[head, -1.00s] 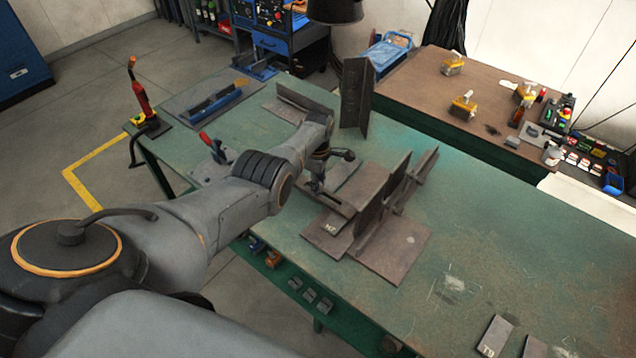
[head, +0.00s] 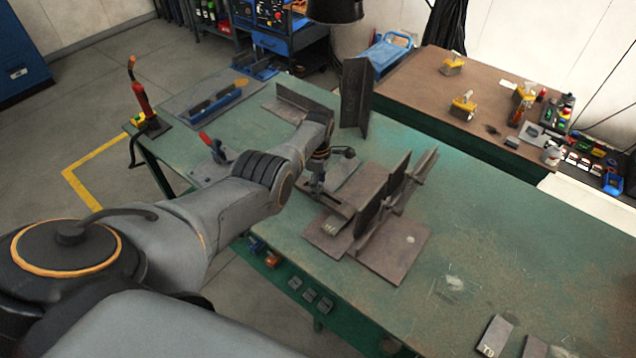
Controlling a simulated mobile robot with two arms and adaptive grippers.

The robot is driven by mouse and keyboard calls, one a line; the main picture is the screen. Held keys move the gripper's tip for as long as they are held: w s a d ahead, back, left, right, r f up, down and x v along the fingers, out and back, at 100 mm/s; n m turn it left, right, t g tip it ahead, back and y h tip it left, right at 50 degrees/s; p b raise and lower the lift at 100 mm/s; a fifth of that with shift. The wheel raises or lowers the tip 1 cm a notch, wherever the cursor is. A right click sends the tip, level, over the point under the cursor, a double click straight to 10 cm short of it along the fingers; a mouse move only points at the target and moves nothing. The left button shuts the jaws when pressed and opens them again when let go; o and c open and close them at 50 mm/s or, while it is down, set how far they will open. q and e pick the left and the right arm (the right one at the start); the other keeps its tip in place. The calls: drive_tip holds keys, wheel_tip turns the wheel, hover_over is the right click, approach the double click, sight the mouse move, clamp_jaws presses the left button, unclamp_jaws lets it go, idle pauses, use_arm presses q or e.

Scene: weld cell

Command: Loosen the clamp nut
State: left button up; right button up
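My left arm reaches in from the left over the green welding table (head: 520,235). My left gripper (head: 318,184) points down at the near end of a dark steel clamp strap (head: 334,204), beside the welded steel workpiece with upright plates (head: 372,208). The fingers are small and partly covered by my wrist, so whether they are open or closed on anything does not show. The clamp nut cannot be made out; it may be hidden at the fingertips. My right gripper is not in view.
A tall steel angle (head: 355,95) stands behind the workpiece. A red-handled toggle clamp (head: 212,145) and a red torch-like tool (head: 140,98) are on the left. A brown bench (head: 410,85) with yellow-topped tools stands behind. The table's right part is mostly clear.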

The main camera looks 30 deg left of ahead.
use_arm(q)
drive_tip(key=shift+r, duration=0.1)
wheel_tip(320, 180, up, 12)
idle(0.8)
idle(0.3)
